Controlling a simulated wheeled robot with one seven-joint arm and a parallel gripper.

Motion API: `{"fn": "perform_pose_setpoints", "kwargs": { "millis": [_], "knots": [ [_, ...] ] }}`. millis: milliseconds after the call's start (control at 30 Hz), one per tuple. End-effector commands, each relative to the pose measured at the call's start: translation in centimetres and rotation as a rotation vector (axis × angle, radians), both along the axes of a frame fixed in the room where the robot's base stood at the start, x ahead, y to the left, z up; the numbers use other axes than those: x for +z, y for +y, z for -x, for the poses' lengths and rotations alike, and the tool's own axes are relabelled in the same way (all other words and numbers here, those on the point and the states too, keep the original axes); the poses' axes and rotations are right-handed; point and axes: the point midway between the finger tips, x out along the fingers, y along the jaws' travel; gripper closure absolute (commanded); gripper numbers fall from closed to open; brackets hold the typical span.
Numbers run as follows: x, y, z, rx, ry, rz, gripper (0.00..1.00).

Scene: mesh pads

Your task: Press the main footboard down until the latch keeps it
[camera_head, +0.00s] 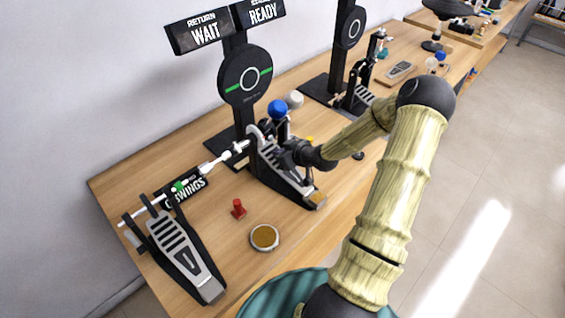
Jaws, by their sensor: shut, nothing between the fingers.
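The main footboard (275,166) is a silver plate with dark slots on a black pedal at the middle of the table, below a round black pad (245,76). It slopes down toward the front right. A blue ball-shaped beater head (277,107) and a white one (294,99) stand above its back end. My gripper (287,157) is shut and empty at the upper right part of this footboard, hiding some of it. I cannot tell whether it touches the plate. The latch is not clearly visible.
A second pedal (182,258) stands at the front left, joined by a white rod (222,160). A red peg (238,209) and a round tan-topped dish (264,237) lie between the pedals. Signs above the pad read "RETURN WAIT" (204,33) and "READY" (262,12). Another pedal stand (346,60) is behind.

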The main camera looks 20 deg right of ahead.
Motion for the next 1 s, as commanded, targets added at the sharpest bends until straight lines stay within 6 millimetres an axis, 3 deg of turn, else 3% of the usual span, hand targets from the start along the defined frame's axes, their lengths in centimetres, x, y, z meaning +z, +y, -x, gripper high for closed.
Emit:
{"fn": "perform_pose_setpoints", "kwargs": {
  "millis": [367, 1000],
  "knots": [
    [-0.2, 0.0, 0.0, 0.000, 0.000, 0.000, 1.00],
    [-3.5, 0.0, 0.1, 0.000, 0.005, 0.000, 1.00]
  ]
}}
